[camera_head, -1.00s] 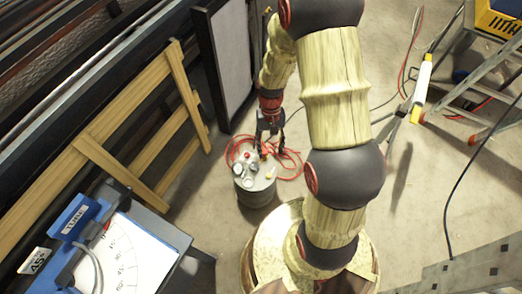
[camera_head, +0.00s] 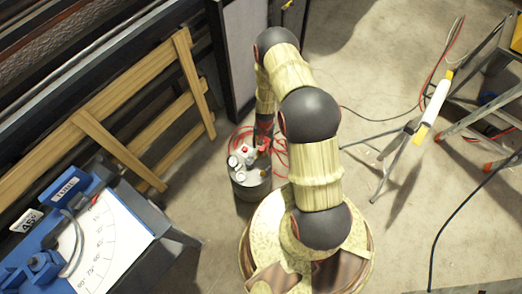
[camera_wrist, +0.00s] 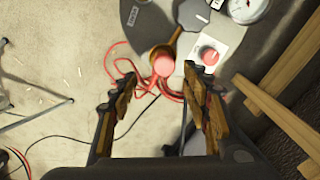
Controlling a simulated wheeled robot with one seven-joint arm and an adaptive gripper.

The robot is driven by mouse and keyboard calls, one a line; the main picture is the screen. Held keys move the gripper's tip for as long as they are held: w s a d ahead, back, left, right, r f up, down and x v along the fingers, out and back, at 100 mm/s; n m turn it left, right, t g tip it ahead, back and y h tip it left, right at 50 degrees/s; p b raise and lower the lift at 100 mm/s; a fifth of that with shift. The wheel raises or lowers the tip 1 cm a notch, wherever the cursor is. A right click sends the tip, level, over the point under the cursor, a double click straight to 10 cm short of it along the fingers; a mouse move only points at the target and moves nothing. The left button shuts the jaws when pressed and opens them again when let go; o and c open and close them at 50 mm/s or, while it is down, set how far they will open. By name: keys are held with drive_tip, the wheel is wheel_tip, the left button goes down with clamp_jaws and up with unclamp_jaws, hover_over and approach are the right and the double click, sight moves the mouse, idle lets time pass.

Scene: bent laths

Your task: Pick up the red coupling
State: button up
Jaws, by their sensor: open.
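A pinkish-red round piece, which looks like the red coupling (camera_wrist: 163,64), sits at the end of a brass-coloured fitting (camera_wrist: 168,45) at the edge of a grey drum's top in the wrist view. My gripper (camera_wrist: 159,75) is open, with one finger on each side of the coupling in the picture. The coupling lies between the fingertips in this view; I cannot tell the remaining depth, and no contact shows. In the head view my arm reaches down to the drum (camera_head: 252,190), and the coupling is hard to make out there.
A red knob (camera_wrist: 209,55) on a white plate and a round gauge (camera_wrist: 248,8) stand on the drum top, close to the right finger. Red hose (camera_wrist: 120,70) loops around the drum. A wooden frame (camera_head: 110,90) stands to the left; a blue machine (camera_head: 70,190) is at lower left.

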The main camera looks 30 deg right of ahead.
sight(261, 148)
wheel_tip(261, 148, down, 2)
drive_tip(key=shift+b, duration=0.3)
drive_tip(key=shift+w+a+f+b, duration=0.2)
drive_tip(key=shift+f+b, duration=0.3)
drive_tip(key=shift+f, duration=0.9)
drive_tip(key=shift+w+a+f+b, duration=0.15)
drive_tip(key=shift+f+b, duration=0.35)
drive_tip(key=shift+f, duration=0.85)
drive_tip(key=shift+s, duration=0.1)
drive_tip(key=shift+r, duration=0.1)
drive_tip(key=c, duration=1.1)
clamp_jaws()
